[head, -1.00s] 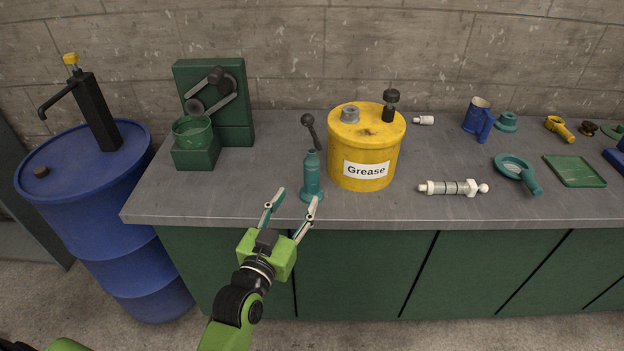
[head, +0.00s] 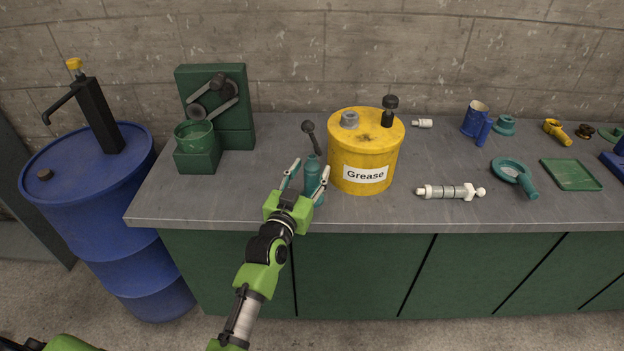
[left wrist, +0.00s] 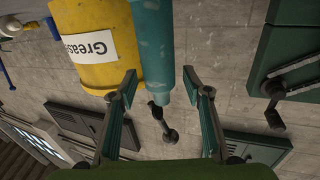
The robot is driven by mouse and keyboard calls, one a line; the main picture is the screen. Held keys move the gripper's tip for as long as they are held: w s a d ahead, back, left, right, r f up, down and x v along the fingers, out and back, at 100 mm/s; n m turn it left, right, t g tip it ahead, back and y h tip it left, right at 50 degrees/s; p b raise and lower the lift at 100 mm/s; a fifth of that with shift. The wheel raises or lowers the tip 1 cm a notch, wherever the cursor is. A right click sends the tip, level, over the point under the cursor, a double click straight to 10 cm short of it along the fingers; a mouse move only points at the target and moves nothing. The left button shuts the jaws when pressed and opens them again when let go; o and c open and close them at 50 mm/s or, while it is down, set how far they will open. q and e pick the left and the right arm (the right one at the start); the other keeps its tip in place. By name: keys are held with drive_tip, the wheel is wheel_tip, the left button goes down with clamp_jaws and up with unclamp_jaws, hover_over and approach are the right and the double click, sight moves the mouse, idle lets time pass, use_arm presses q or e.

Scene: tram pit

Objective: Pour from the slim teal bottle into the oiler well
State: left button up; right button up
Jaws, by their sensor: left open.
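The slim teal bottle (head: 313,172) stands upright on the grey bench near its front edge, just left of the yellow grease can. My left gripper (head: 311,166) is open, with one finger on each side of the bottle; contact cannot be told. In the left wrist view the bottle (left wrist: 152,45) appears between and beyond the open fingers (left wrist: 159,74). The oiler well looks to be the green round cup (head: 194,133) on a green block at the back left of the bench. My right gripper is not in view.
The yellow grease can (head: 362,150) stands close to the bottle's right. A dark ball-ended lever (head: 311,133) shows behind the bottle. A white-grey cylinder (head: 450,191) lies further right. A blue drum (head: 80,190) with a pump stands left. Bench between cup and bottle is clear.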

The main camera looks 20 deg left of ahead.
use_arm(q)
drive_tip(key=shift+w, duration=0.85)
clamp_jaws()
drive_tip(key=shift+r, duration=0.15)
